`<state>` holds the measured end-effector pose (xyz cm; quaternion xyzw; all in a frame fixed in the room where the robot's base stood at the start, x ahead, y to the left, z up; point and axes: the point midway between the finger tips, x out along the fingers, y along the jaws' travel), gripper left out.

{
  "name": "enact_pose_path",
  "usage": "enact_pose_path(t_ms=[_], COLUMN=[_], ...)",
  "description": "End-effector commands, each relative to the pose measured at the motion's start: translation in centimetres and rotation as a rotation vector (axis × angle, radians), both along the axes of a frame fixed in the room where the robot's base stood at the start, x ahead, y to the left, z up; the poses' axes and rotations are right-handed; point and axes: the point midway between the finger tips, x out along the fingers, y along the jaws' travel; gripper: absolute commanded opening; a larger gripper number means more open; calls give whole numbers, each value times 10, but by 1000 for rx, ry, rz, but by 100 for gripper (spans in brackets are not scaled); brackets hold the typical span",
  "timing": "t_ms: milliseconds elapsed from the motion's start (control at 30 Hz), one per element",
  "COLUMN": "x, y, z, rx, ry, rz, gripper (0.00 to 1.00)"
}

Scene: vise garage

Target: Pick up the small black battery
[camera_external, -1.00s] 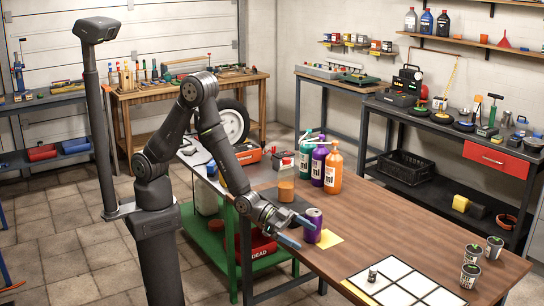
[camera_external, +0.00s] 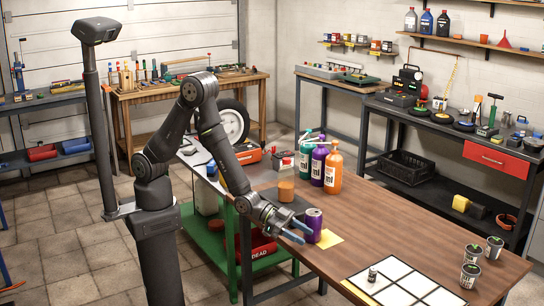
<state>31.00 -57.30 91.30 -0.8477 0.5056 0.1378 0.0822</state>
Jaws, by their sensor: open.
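A small dark cylinder (camera_external: 372,274) stands upright on the white gridded mat (camera_external: 420,292) near the table's front. It is too small to tell whether it is the black battery. No other battery is clear to me. My gripper (camera_external: 301,232) is over the left part of the wooden table, its bluish fingers apart and pointing right. It is beside a purple can (camera_external: 313,222), and the fingers overlap the can's left side in the picture. I cannot tell whether they touch it. The gripper is well to the left of the mat and appears empty.
A yellow sheet (camera_external: 330,238) lies by the can. An orange container (camera_external: 286,190) and several bottles (camera_external: 333,170) stand behind. Several small cups (camera_external: 470,275) stand at right. A red bin marked DEAD (camera_external: 260,254) is on the green shelf below. The table's centre right is clear.

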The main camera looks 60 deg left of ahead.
Motion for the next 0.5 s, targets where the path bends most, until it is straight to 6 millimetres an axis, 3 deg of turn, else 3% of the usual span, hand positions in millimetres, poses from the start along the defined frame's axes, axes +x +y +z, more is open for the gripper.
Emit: enact_pose_path(t_ms=[267, 500], x=[10, 56], y=[-12, -62], z=[-1, 0], rx=[34, 217], ry=[4, 45], rz=[5, 1], gripper=[48, 48])
